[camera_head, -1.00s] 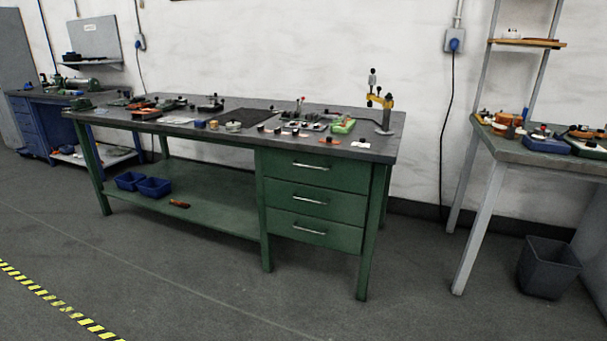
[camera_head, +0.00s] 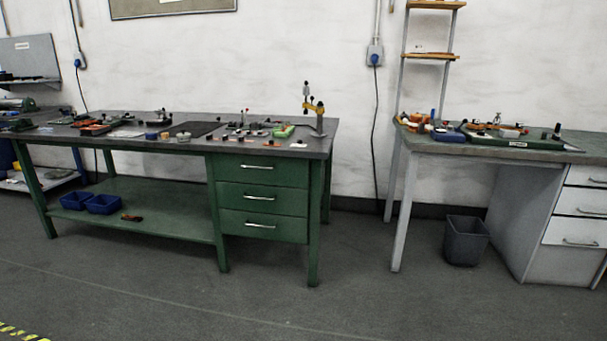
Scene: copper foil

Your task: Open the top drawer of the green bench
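The green bench (camera_head: 314,225) stands left of the middle in the head view, with a dark grey top. Three green drawers are stacked under its right end, each with a light metal bar handle. The top drawer (camera_head: 281,174) is shut, flush with the front, and its handle (camera_head: 258,167) sits near its upper middle. The middle drawer (camera_head: 280,203) and the bottom drawer (camera_head: 281,231) are shut too. My gripper and arm are not in view.
Tools and small parts cover the bench top. Blue bins (camera_head: 102,204) sit on its lower shelf. To the right stand a grey-legged bench (camera_head: 407,205) with white drawers (camera_head: 583,203) and a dark waste bin (camera_head: 465,240). The floor (camera_head: 270,310) in front is clear.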

